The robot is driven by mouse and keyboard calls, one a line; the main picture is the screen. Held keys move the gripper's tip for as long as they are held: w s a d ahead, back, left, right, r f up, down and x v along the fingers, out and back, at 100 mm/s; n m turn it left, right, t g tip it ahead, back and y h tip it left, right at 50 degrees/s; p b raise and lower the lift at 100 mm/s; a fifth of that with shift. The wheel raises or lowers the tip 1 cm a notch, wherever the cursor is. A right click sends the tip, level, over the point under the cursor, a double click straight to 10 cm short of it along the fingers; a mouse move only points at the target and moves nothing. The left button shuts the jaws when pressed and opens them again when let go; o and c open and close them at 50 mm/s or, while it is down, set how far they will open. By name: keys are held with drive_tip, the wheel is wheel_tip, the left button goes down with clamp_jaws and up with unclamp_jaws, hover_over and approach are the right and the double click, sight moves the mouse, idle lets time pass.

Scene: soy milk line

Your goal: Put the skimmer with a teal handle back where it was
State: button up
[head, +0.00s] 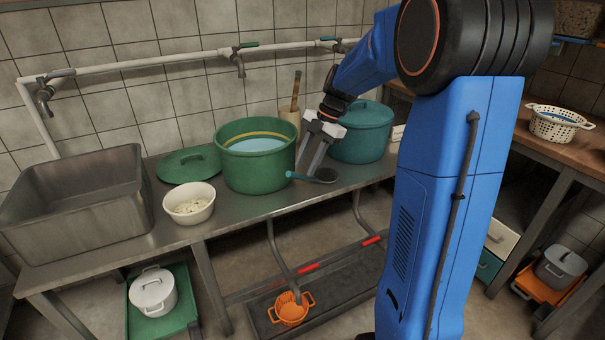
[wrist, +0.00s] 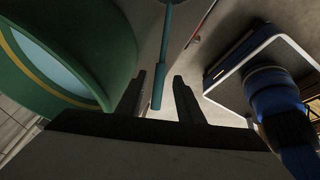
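The skimmer with a teal handle (head: 301,177) lies on the steel counter (head: 240,208), just right of the large green pot (head: 232,178). Its dark round head (head: 326,175) points right, near the front edge. My gripper (head: 309,168) points down over the skimmer from above. In the wrist view my gripper (wrist: 162,98) is open. The teal handle (wrist: 160,75) runs down into the space between the two fingers, with a gap on each side. Whether the fingers are level with the handle is hard to tell.
A teal lidded pot (head: 362,140) stands behind right. A wooden holder with utensils (head: 292,108) is behind. The green lid (head: 189,164), white bowl (head: 189,205) and steel sink (head: 75,210) are left. The green pot's wall (wrist: 118,60) is close to my gripper.

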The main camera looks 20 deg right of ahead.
drive_tip(key=v, duration=0.6)
drive_tip(key=s+a+r+m+t+h, duration=0.1)
drive_tip(key=s+a+m, duration=0.2)
drive_tip(key=s+m, duration=0.35)
drive_tip(key=s+a+r+m+t+h, duration=0.15)
drive_tip(key=s+a+m, duration=0.25)
drive_tip(key=s, duration=0.5)
drive_tip(key=s+a+f+m+t+h, duration=0.1)
drive_tip(key=s+f+m, duration=0.2)
drive_tip(key=s+m, duration=0.2)
drive_tip(key=s+a+f+m+t+h, duration=0.1)
drive_tip(key=s+f+m, duration=0.3)
drive_tip(key=s, duration=0.7)
drive_tip(key=shift+m, duration=1.15)
